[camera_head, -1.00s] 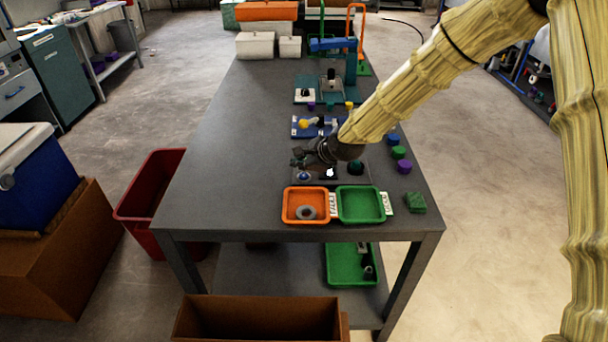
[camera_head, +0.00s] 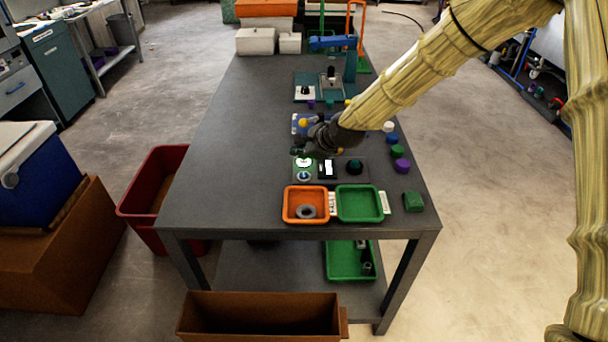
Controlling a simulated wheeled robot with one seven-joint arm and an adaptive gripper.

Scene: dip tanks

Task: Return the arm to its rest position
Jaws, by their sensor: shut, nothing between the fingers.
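My gripper (camera_head: 308,143) is at the end of my yellow-sleeved arm, over the middle of the grey table (camera_head: 230,150). It is dark, small in the picture and shut, with nothing held.
An orange tray (camera_head: 290,207) holding a grey ring and a green tray (camera_head: 358,205) sit at the near edge. Several coloured caps and a green block (camera_head: 413,202) line the right side. The table's left side is clear.

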